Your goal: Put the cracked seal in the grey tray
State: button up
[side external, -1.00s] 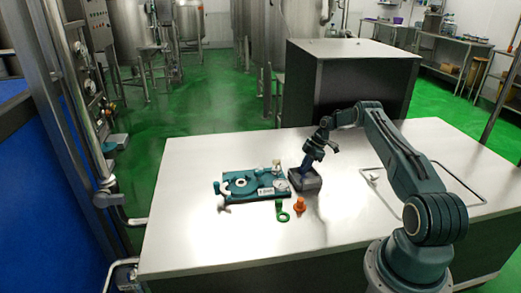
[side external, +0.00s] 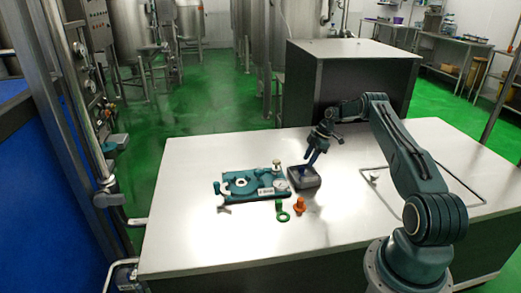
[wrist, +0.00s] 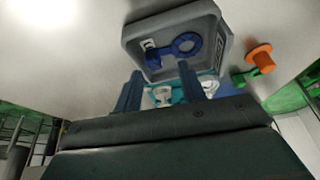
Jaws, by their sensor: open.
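The grey tray (side external: 304,184) stands on the steel table at the right end of the teal fixture; in the wrist view its rim (wrist: 218,12) fills the upper middle. A blue ring-shaped seal with a tab (wrist: 186,44) lies on the tray floor. Whether it is cracked is too small to tell. My gripper (side external: 310,160) is above the tray, fingers pointing down; in the wrist view (wrist: 160,72) the two blue fingers stand apart with nothing between them. A green ring seal with a tab (side external: 283,215) lies on the table outside the tray.
The teal fixture (side external: 240,195) with a gauge and fittings stands left of the tray. An orange flanged plug (side external: 299,205) stands in front of the tray. A bent metal rod frame (side external: 440,164) lies to the right. The table's front left is clear.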

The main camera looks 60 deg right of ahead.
jog(key=v, duration=0.8)
dwell(0.4)
